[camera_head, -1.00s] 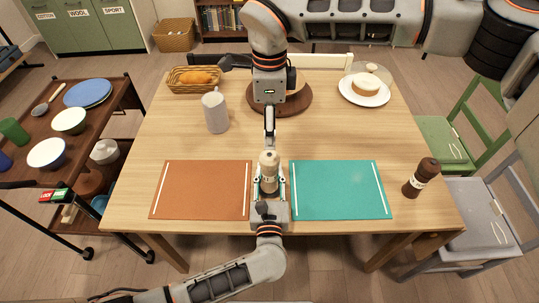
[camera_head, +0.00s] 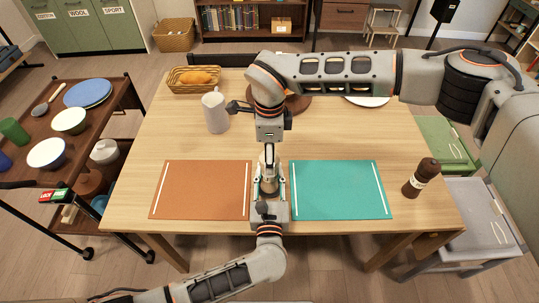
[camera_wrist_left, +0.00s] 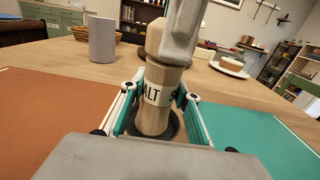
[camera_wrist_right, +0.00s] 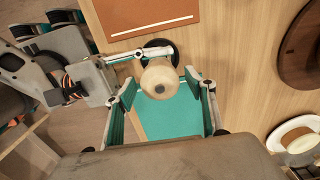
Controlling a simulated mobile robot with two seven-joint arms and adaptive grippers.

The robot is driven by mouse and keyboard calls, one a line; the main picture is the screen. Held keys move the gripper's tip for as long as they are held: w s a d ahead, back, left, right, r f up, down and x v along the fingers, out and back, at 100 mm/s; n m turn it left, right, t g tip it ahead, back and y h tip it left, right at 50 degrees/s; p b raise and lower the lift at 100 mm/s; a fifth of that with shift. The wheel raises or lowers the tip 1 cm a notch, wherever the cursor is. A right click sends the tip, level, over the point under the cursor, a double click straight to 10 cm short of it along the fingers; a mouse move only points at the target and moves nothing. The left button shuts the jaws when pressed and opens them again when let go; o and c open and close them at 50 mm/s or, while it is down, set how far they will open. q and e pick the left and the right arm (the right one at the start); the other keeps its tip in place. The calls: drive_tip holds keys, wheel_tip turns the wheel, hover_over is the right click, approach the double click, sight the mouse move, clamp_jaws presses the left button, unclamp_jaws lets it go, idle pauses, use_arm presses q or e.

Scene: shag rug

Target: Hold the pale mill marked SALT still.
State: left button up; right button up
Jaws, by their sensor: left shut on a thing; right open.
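The pale wooden mill (camera_wrist_left: 157,94) stands upright between the orange mat and the teal mat; part of its SALT label shows in the left wrist view. My left gripper (camera_head: 269,184) is shut around its lower body from the table's front side. My right gripper (camera_wrist_right: 163,96) is open above the mill, its fingers on either side of the rounded top, which also shows in the right wrist view (camera_wrist_right: 160,77). In the head view my right gripper hides most of the mill's top. I cannot tell whether the right fingers touch it.
An orange mat (camera_head: 200,190) lies left and a teal mat (camera_head: 340,190) right. A dark mill (camera_head: 421,178) stands at the right table edge.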

drive_tip(key=c, duration=1.1)
drive_tip(key=shift+m, duration=0.4)
drive_tip(key=m, duration=0.5)
drive_tip(key=shift+m, duration=0.3)
drive_tip(key=m, duration=0.5)
drive_tip(key=shift+m, duration=0.3)
drive_tip(key=o, duration=1.1)
